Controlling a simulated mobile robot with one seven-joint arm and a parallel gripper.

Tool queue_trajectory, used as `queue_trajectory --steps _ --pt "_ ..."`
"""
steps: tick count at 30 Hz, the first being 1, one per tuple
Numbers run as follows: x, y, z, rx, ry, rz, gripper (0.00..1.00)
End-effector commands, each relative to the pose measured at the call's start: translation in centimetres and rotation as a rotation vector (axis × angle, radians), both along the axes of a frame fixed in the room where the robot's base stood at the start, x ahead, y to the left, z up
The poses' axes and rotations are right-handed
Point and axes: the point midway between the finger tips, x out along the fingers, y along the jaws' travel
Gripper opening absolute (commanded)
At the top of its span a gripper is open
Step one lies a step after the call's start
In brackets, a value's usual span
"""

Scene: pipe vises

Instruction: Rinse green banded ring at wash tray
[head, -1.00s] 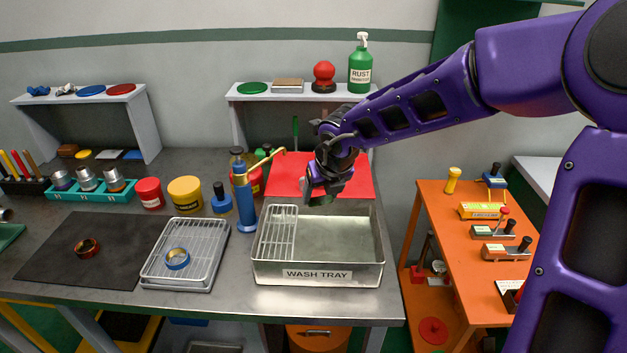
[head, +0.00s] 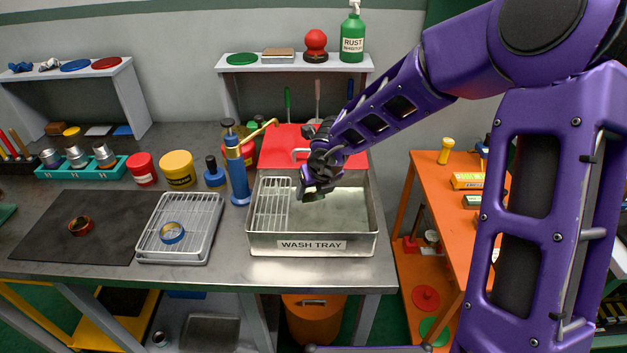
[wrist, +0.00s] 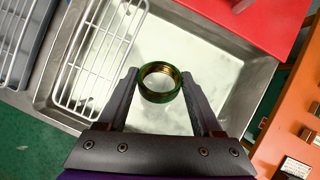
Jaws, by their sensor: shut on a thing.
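The green banded ring (wrist: 160,82) is dark green with a golden inside. In the wrist view it sits between the two fingertips of my gripper (wrist: 160,88), which is shut on it. In the head view my gripper (head: 312,192) hangs over the wash tray (head: 312,246), and the ring is too small and shaded there to make out well. The wash tray is a metal basin with a name label on its front and pale liquid inside. A wire rack (head: 271,203) covers its left part. The ring is over the open part, right of the rack; its height above the liquid is unclear.
A blue bottle with a brass spout (head: 237,172) stands by the tray's back left corner. A draining rack (head: 181,232) with a blue banded ring (head: 172,232) is left of the tray. A dark mat (head: 110,225) holds a reddish ring (head: 80,226). An orange cart (head: 440,210) stands right.

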Motion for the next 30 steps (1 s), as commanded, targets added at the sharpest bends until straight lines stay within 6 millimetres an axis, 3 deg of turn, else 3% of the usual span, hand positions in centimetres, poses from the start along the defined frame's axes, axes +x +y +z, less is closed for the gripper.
queue_trajectory --steps 12,30 --pt "0.0 0.0 -3.8 0.0 0.0 0.0 0.05" --pt "0.0 0.0 -4.5 0.0 -0.001 0.0 0.05"
